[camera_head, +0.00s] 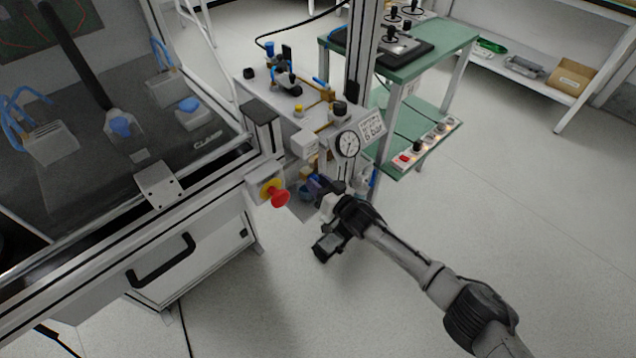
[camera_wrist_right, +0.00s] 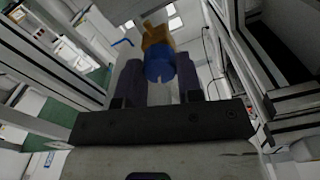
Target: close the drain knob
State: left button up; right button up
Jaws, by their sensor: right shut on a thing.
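The drain knob (camera_wrist_right: 159,69) is blue and sits below a brass-coloured fitting in the right wrist view. My right gripper (camera_wrist_right: 158,78) has one dark finger on each side of it and is shut on it. In the head view my right gripper (camera_head: 318,186) reaches in below the round pressure gauge, beside the machine frame. There the knob is mostly hidden by the gripper and the parts around it. My left gripper is in neither view.
A red emergency stop knob (camera_head: 279,197) sticks out just left of my right gripper. The pressure gauge (camera_head: 347,145) and a "6 bar" label are close above it. A green-topped cart (camera_head: 455,38) stands behind.

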jog(key=shift+m, duration=0.9)
jog(key=o, duration=0.9)
jog(key=shift+s+d, duration=0.1)
